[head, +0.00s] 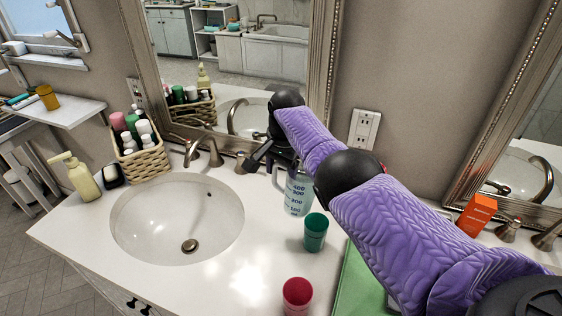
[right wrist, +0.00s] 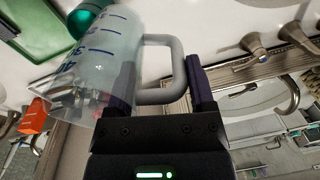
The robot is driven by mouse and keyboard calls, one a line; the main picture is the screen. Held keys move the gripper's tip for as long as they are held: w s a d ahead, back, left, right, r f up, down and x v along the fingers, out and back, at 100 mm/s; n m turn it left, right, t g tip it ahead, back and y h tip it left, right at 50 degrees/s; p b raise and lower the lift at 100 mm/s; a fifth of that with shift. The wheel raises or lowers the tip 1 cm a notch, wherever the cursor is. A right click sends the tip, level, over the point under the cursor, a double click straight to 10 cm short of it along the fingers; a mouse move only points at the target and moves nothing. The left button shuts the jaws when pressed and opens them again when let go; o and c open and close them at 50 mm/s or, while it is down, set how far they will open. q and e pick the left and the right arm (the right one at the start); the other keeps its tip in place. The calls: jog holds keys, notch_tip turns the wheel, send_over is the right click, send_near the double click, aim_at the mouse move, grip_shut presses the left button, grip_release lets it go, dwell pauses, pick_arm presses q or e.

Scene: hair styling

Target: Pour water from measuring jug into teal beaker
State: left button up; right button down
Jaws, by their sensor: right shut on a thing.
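The clear measuring jug (head: 299,196) with blue markings stands upright behind the teal beaker (head: 315,232), to the right of the sink. I cannot tell whether its base touches the counter. My right gripper (head: 270,160) is shut on the jug's grey handle; in the right wrist view the handle (right wrist: 163,95) lies between the two fingers. The jug body (right wrist: 108,50) is to the left there, and part of the teal beaker (right wrist: 84,18) shows beyond it. The beaker stands upright on the counter, apart from the gripper. My left gripper is not in view.
A red cup (head: 297,292) stands at the counter's front. The sink (head: 165,225) is left, with a faucet (head: 213,152) behind. A basket of bottles (head: 148,163) and a soap dispenser (head: 82,180) stand left. A green mat (head: 352,285) and orange box (head: 477,213) are right.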

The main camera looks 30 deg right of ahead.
aim_at(278, 186)
jog(key=shift+r+t+y+p, duration=0.35)
jog(key=shift+r+p, duration=0.35)
jog(key=shift+p, duration=0.45)
jog(key=shift+w+f+b, duration=0.1)
jog(key=shift+f+b, duration=0.25)
jog(key=shift+b, duration=0.1)
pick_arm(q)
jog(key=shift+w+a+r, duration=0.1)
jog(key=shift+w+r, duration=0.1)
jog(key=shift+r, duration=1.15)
pick_arm(e)
jog(key=shift+f+t, duration=0.65)
jog(key=shift+f, duration=0.65)
jog(key=shift+f+t+y, duration=0.3)
jog(key=shift+f+y, duration=0.05)
jog(key=shift+f, duration=0.6)
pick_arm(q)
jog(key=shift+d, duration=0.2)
pick_arm(e)
jog(key=shift+f, duration=0.15)
